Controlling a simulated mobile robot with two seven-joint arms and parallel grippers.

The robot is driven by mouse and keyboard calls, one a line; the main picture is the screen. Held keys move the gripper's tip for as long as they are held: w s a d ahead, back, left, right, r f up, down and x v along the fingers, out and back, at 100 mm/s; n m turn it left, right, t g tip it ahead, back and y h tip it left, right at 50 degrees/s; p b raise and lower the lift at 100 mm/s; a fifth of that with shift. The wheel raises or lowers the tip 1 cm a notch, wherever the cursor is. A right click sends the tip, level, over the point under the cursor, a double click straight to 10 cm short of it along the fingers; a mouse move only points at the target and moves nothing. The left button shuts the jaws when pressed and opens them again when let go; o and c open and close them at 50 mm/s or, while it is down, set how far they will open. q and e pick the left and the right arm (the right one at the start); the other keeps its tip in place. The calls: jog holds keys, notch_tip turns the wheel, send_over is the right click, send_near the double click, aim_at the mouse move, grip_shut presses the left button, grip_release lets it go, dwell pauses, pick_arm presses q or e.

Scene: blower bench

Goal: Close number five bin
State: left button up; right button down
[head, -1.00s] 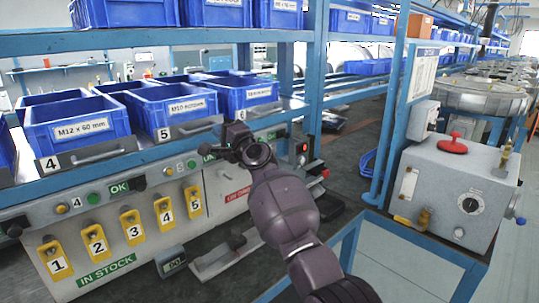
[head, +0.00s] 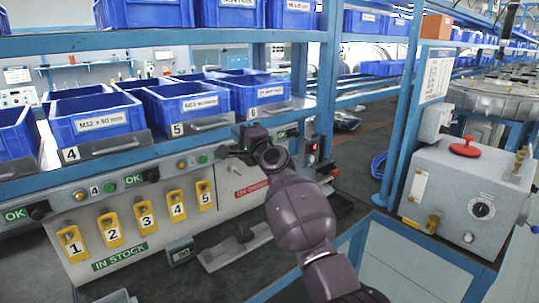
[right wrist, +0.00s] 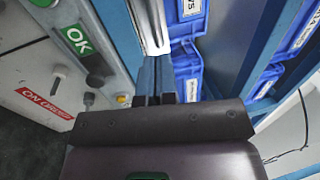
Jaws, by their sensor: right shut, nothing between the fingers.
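The number five bin is a blue bin (head: 187,104) on the shelf in the head view, between bins four and six. Below its front is a grey plate marked 5 (head: 177,129) with a bar handle (head: 208,124). I cannot tell how far it stands out from the shelf. My right gripper (head: 236,148) is below and right of that plate, near the shelf's front edge, its fingertips partly hidden by my wrist. In the right wrist view the fingers (right wrist: 154,97) are together and empty, close to blue bins. My left gripper is not in view.
Blue bin four (head: 96,122) and blue bin six (head: 255,95) flank it. Below the shelf is a panel with several yellow numbered tags (head: 147,215), lights and knobs. A blue upright (head: 328,75) stands right of the bins. A grey machine box (head: 465,195) is at far right.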

jog(key=s+d+n+t+h+p, duration=0.2)
jog(key=s+d+n, duration=0.4)
jog(key=s+d, duration=0.35)
jog(key=s+d+f+n+g+h, duration=0.1)
jog(key=s+d+f+n+h, duration=0.15)
jog(key=s+d+f, duration=0.5)
jog(key=s+d+f+n+h, duration=0.2)
jog(key=s+d+f+h, duration=0.2)
jog(key=f, duration=0.6)
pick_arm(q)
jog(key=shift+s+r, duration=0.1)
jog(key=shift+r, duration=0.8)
pick_arm(e)
jog(key=s+d+f+g+h, duration=0.1)
jog(key=s+d+f+g, duration=0.1)
jog(key=s+f, duration=0.5)
jog(key=s+d+f+n+g+h, duration=0.1)
jog(key=s+d+f, duration=0.4)
jog(key=s, duration=0.9)
jog(key=s+d+f+g+h, duration=0.1)
jog(key=s+d+f+g, duration=0.2)
jog(key=s+f, duration=0.7)
jog(key=shift+s+d+f, duration=0.25)
jog(key=shift+d+f, duration=0.15)
jog(key=shift+f, duration=0.2)
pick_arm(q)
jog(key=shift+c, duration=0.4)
pick_arm(e)
jog(key=shift+h, duration=0.25)
